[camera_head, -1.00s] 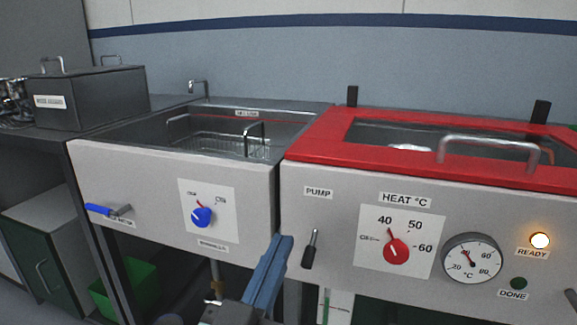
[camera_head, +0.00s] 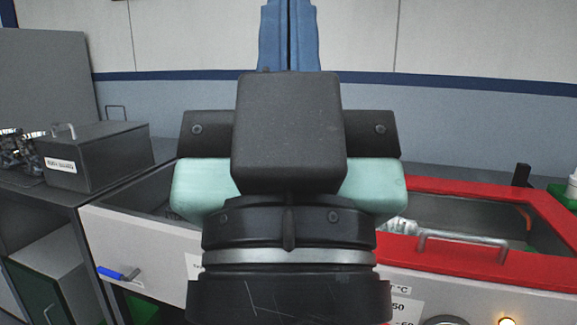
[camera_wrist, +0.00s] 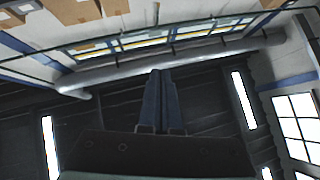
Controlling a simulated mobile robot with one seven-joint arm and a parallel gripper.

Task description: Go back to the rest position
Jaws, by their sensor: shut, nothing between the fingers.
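My gripper (camera_head: 288,30) is raised in front of the head camera, its blue fingers pointing up and pressed together with nothing between them. In the wrist view the shut fingers (camera_wrist: 159,100) point toward the upper wall and ceiling, with no object near them. My wrist hides the middle of the bench, including most of the left basin and its dial.
The red-lidded heated tank (camera_head: 455,262) stands at the right with its lid handle. The left basin's front panel (camera_head: 140,235) carries a blue-handled lever (camera_head: 112,273). A dark box (camera_head: 98,158) sits at the left. The upper wall is clear.

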